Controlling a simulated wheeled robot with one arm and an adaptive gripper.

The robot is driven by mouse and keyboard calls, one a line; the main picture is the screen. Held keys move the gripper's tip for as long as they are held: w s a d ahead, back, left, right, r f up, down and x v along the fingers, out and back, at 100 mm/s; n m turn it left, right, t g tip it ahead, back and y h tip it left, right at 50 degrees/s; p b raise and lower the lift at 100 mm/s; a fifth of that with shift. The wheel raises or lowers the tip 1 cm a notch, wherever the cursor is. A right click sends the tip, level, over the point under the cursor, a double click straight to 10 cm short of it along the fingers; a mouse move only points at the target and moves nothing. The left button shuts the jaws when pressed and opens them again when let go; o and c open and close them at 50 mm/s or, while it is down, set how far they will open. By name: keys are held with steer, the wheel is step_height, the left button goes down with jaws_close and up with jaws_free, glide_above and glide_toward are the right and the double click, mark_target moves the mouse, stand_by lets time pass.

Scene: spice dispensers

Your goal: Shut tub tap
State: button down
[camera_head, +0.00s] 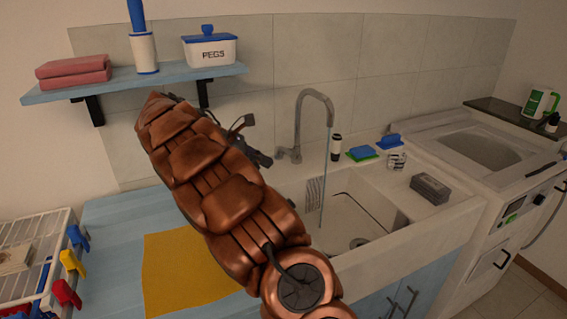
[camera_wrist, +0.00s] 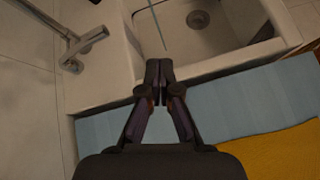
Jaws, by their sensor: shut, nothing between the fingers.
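The grey tub tap (camera_head: 315,97) stands at the back of the white tub (camera_head: 375,217), with its curved spout over the basin. A thin bluish stream of water (camera_head: 325,165) falls from the spout into the tub. The tap's base and handle area (camera_head: 289,154) is partly beside my gripper. In the wrist view the tap (camera_wrist: 83,48) is at upper left, apart from my fingers. My gripper (camera_wrist: 159,70) is shut and empty, above the near left edge of the tub. In the head view my gripper (camera_head: 262,158) is dark and partly hidden by my arm.
A blue shelf (camera_head: 170,76) with a pegs box (camera_head: 210,48) and towels (camera_head: 74,71) is above my arm. A yellow cloth (camera_head: 185,270) lies on the blue counter (camera_head: 110,215). Sponges (camera_head: 362,153), a dark bottle (camera_head: 336,147) and a grey brush (camera_head: 430,188) sit around the tub.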

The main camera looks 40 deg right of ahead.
mark_target(287, 151)
steer(key=w+d+f+n, duration=0.1)
steer(key=w+f, duration=0.1)
steer(key=w+d+f+n+h, duration=0.1)
steer(key=w+f, duration=0.1)
steer(key=w, duration=0.1)
steer(key=w+d+f+n, duration=0.1)
steer(key=w+f+n, duration=0.1)
steer(key=w, duration=0.1)
steer(key=shift+w+d+b, duration=0.1)
steer(key=shift+d+b, duration=0.15)
steer(key=shift+b, duration=0.15)
steer(key=p+x, duration=0.1)
steer(key=x, duration=0.9)
steer(key=shift+w+r, duration=0.1)
steer(key=r, duration=0.1)
steer(key=r+p, duration=0.1)
steer(key=r, duration=0.1)
steer(key=shift+d, duration=0.4)
steer(key=shift+d+r, duration=0.1)
steer(key=shift+r, duration=0.25)
steer(key=shift+p, duration=0.3)
